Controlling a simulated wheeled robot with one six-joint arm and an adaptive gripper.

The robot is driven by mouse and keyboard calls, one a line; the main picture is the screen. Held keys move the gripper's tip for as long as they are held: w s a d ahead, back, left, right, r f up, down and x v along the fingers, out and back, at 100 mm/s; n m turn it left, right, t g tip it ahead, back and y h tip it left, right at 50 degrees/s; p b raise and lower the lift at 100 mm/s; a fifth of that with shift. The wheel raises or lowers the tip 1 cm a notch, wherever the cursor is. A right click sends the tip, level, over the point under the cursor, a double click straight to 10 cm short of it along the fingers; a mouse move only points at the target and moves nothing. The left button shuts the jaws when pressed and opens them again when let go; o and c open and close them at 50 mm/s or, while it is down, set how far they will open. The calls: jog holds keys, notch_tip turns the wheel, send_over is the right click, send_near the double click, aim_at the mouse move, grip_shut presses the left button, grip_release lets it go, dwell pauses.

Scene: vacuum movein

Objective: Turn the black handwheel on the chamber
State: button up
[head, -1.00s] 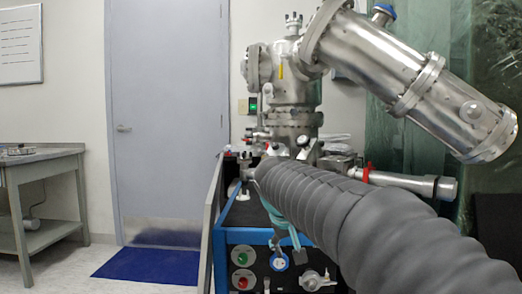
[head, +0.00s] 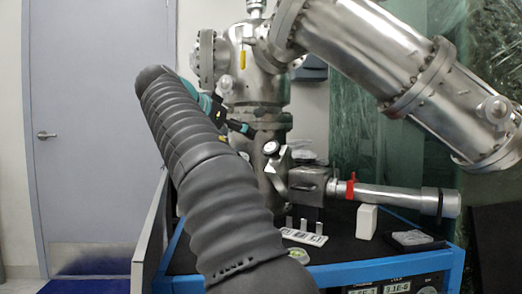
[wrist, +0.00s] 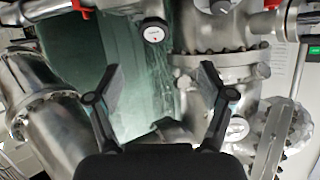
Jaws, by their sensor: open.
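The steel chamber (head: 258,80) stands behind and right of my arm in the head view. Its flanged body also shows at the right of the wrist view (wrist: 215,30). I cannot pick out a black handwheel with certainty in either view; my arm hides part of the chamber's left side. My gripper (head: 243,128) is close in front of the chamber's lower body, partly hidden by my arm. In the wrist view my gripper (wrist: 160,75) has its two black fingers spread wide, with nothing between them. A round white-faced gauge (wrist: 153,33) shows beyond the fingertips.
A large tilted steel cylinder (head: 375,60) overhangs the right side. A steel tube with a red clamp (head: 350,188) juts right above the blue-edged bench (head: 385,268). A white block (head: 367,221) stands there. A grey door (head: 95,130) is at left.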

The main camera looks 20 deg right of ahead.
aim_at(268, 148)
jog(key=shift+m, duration=0.5)
jog(key=x, duration=0.9)
jog(key=b+x, duration=0.1)
jog(key=x, duration=0.4)
jog(key=shift+s+d+f, duration=0.1)
jog(key=shift+s+d, duration=0.1)
jog(key=shift+d, duration=0.3)
jog(key=c, duration=1.2)
jog(key=shift+o, duration=0.2)
jog(key=shift+a, duration=0.1)
